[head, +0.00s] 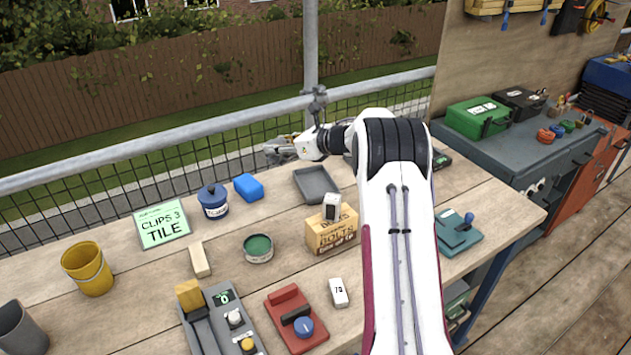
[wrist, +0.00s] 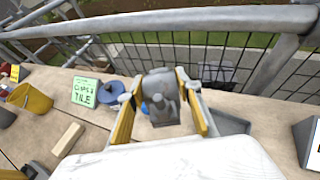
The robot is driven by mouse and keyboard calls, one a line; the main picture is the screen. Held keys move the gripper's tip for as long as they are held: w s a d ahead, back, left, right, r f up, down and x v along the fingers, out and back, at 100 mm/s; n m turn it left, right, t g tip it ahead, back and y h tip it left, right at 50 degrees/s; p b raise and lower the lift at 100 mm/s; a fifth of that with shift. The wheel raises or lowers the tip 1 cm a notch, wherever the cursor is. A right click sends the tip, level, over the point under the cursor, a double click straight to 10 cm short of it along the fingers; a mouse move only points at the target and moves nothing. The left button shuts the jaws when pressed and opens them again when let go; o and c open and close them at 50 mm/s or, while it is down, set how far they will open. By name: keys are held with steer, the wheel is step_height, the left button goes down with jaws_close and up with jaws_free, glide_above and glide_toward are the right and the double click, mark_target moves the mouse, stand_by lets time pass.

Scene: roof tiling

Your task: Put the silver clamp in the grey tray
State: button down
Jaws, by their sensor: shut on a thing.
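The silver clamp (wrist: 161,98) is between the yellow-sided fingers of my gripper (wrist: 157,86) in the wrist view. My gripper is shut on it and holds it up above the table. In the head view my gripper (head: 279,150) is near the rail, above and left of the grey tray; the clamp is too small there to tell apart from the fingers. The grey tray (head: 316,185) lies flat on the bench and looks empty. In the wrist view the tray (wrist: 230,122) shows partly behind the right finger, right of the clamp.
A blue sponge-like block (head: 248,187) and a blue lidded pot (head: 213,201) stand left of the tray. A wooden bolts box (head: 332,233) with a white-grey block on top stands in front of it. A metal rail (head: 180,140) with mesh runs behind the bench.

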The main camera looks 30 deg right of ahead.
steer(key=d+f+m+h, duration=0.1)
steer(key=d+m+h, duration=0.1)
steer(key=d, duration=0.3)
steer(key=d+f+m+t+h, duration=0.1)
steer(key=d+f+m+h, duration=0.1)
steer(key=d, duration=0.4)
steer(key=shift+s+d+f+m+h, duration=0.2)
steer(key=shift+s+d+m+h, duration=0.15)
steer(key=shift+h, duration=0.45)
steer(key=shift+a, duration=0.1)
glide_above(315, 186)
steer(key=shift+f, duration=3.1)
steer(key=shift+f, duration=0.1)
steer(key=shift+f, duration=1.75)
steer(key=shift+f, duration=0.15)
steer(key=c, duration=1.4)
jaws_free()
steer(key=shift+f, duration=0.1)
